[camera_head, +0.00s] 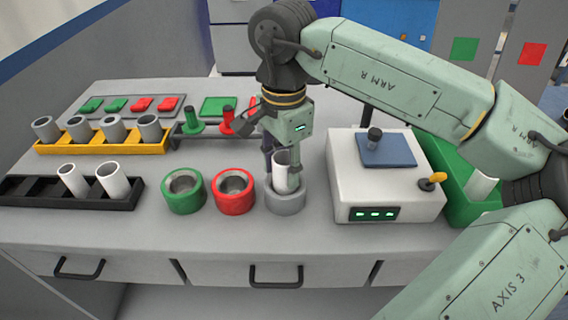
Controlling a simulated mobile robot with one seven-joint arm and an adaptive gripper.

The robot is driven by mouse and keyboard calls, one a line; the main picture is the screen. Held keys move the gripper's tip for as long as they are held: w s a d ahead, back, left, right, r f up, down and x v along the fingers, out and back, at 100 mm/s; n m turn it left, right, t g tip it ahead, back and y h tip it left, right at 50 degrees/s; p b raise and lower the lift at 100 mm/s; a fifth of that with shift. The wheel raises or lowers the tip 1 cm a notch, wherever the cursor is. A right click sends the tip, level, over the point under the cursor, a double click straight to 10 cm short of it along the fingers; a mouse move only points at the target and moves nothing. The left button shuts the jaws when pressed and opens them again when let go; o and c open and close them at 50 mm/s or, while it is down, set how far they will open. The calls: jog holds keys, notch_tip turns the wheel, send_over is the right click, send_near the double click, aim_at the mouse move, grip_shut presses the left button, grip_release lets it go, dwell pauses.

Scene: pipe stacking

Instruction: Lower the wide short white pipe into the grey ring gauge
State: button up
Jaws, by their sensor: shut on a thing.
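My gripper (281,167) points down over the front of the bench and is shut on a white pipe (283,178). The pipe is upright or nearly so, with its lower end at the mouth of the grey ring gauge (286,203). How deep the pipe sits in the ring cannot be told, as a finger and the ring's rim hide its lower end. The grey ring stands to the right of the red ring gauge (233,204).
A green ring gauge (183,203) stands left of the red one. A black rack (120,203) holds two white pipes (113,180); a yellow rack (88,146) holds several grey pipes. A white device (385,204) stands close right of the grey ring, beside a green bin (458,205).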

jog(key=o, duration=1.2)
notch_tip(320, 180, up, 12)
jog(key=shift+s, duration=0.1)
